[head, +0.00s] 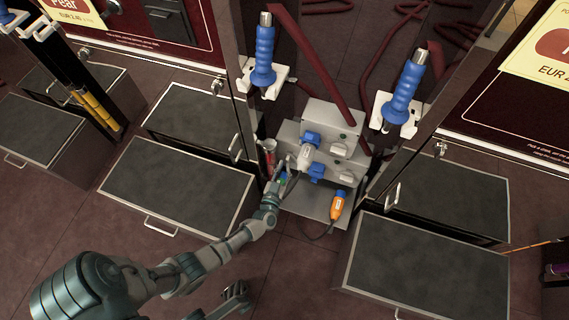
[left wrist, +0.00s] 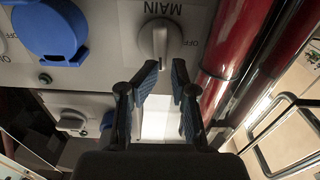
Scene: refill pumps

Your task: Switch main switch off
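The main switch (left wrist: 160,40) is a pale grey rotary knob on a light panel in the left wrist view. The word MAIN is beside it and OFF is printed to its right; its grip bar runs up and down in the picture. My left gripper (left wrist: 165,80) is open, its two dark blue-padded fingers apart just below the knob, with nothing between them.
An orange connector (head: 337,205) with a cable lies below. Red pipes (left wrist: 228,45) run close right of the switch. Blue-handled pumps (head: 264,55) stand above.

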